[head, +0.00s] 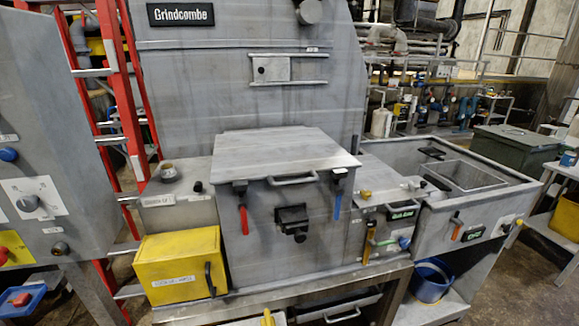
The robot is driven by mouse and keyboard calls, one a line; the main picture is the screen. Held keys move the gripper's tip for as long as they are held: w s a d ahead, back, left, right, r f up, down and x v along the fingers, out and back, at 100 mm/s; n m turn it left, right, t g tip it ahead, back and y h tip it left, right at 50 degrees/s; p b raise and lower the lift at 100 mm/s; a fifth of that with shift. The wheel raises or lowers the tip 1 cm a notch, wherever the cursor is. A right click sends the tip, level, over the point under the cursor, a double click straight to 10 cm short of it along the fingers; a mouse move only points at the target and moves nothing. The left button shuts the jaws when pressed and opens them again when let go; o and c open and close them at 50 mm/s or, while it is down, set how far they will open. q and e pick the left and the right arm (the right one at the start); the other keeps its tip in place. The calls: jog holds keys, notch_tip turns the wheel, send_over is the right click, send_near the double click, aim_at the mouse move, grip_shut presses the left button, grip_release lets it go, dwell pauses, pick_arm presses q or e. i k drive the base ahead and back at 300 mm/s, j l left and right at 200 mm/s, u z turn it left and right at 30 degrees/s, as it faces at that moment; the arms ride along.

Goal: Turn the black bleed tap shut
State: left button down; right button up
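I cannot tell for sure which part is the black bleed tap. A small black knob (197,187) stands on the grey ledge left of the closed grey lid (290,155). A black fitting (293,221) sits in the middle of the front panel under the lid handle. A flat black piece (432,153) lies on the top of the right-hand unit. These are too small to read as open or shut. Neither of my grippers is in view.
A red lever (244,220) and a blue lever (337,206) hang on the front panel. A yellow box (180,270) with a black handle juts out at the lower left. An orange-handled lever (456,229) and a blue bucket (430,280) are at the right.

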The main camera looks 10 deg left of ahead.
aim_at(371, 223)
jog(key=l+u, duration=0.1)
jog(key=l, duration=1.75)
jog(key=l+u, duration=0.1)
jog(key=l, duration=1.8)
jog(key=k, duration=0.05)
